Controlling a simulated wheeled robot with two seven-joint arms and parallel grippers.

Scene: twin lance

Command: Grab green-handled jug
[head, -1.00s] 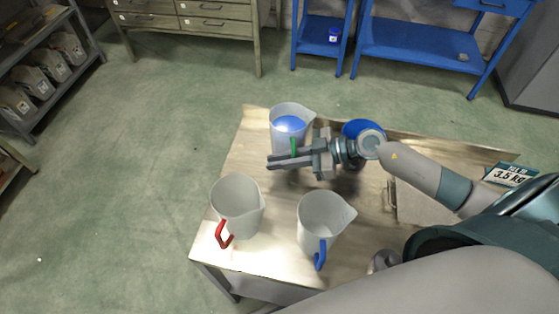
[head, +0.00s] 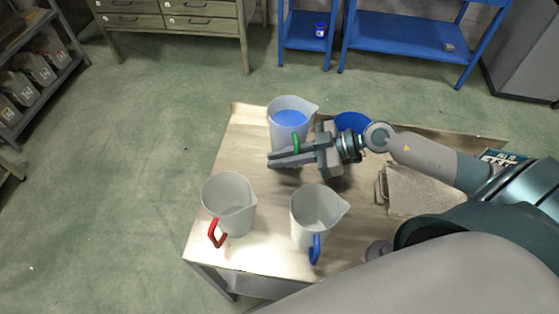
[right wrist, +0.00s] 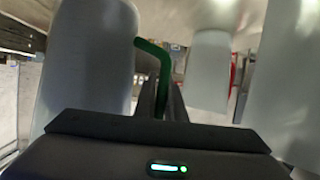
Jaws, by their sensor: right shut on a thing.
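The green-handled jug (head: 279,135) is whitish, holds blue contents and stands upright near the back left of the table. My right gripper (head: 283,157) is shut on its green handle (head: 296,143), on the jug's near side. In the right wrist view the green handle (right wrist: 163,72) runs down between the fingers, with the jug's pale body (right wrist: 88,60) to the left. The red-handled jug (head: 228,200) stands at the front left. The blue-handled jug (head: 314,212) stands at the front middle. My left gripper is not in view.
The table (head: 267,211) has a raised back edge. A round blue thing (head: 353,122) sits behind my right wrist. A grey boxy thing with a handle (head: 416,192) lies at the right. The wood between the jugs is clear.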

